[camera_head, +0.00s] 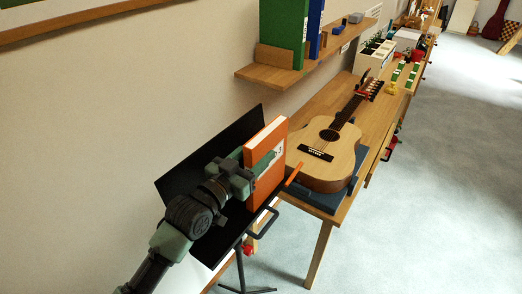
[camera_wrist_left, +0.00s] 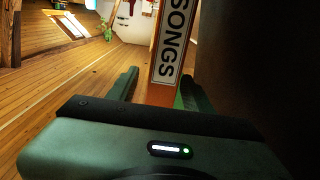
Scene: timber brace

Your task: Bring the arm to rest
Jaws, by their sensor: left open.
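My left arm comes in from the lower left in the head view. My left gripper (camera_head: 262,166) is open at the orange songbook (camera_head: 270,137), which stands upright on the ledge of the black music stand (camera_head: 205,152). In the left wrist view the book's orange spine with a white "SONGS" label (camera_wrist_left: 171,45) lies between the two fingers (camera_wrist_left: 158,90). The fingers look spread, with gaps beside the spine; whether either touches the book I cannot tell. My right gripper is in neither view.
A guitar (camera_head: 326,158) lies on a dark support on the wooden bench (camera_head: 322,103), right of the stand. A wall shelf (camera_head: 298,72) holds green and blue binders above. An orange bar (camera_head: 294,174) juts beside the book. Open floor (camera_head: 450,190) lies to the right.

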